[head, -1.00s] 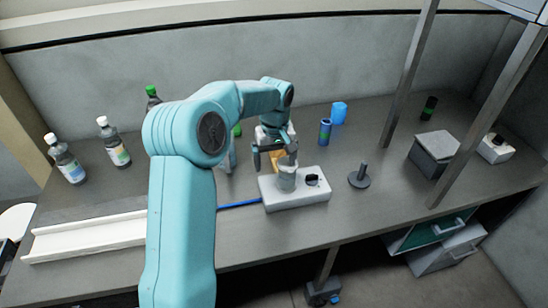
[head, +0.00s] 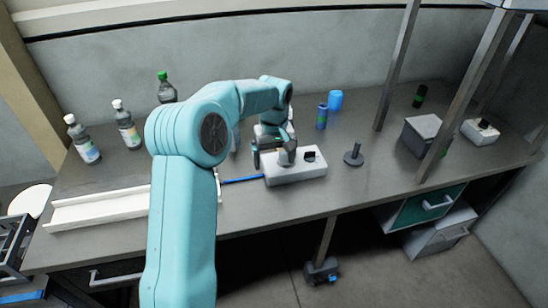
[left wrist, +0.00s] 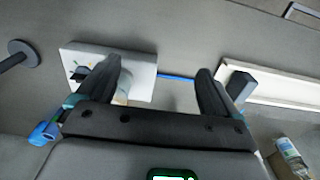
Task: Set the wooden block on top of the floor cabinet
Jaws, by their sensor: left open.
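My left gripper (head: 271,158) is open above the table, beside the white box with a black knob (head: 313,166). Its two spread fingers also show in the left wrist view (left wrist: 160,78), with no object clearly held between them. The wooden block cannot be made out in either view now; it may be hidden behind my left gripper. The grey floor cabinet (head: 442,239) with a handle stands on the floor below the table's right part. Its top is partly hidden under a green drawer front. My right gripper is not in view.
On the table (head: 330,200) stand several bottles at left, a white channel (head: 98,211), a blue can (head: 322,116), a blue cup (head: 335,100), a dark peg stand (head: 353,154) and a grey box (head: 422,134). Metal posts (head: 397,65) rise at right. The front middle table is clear.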

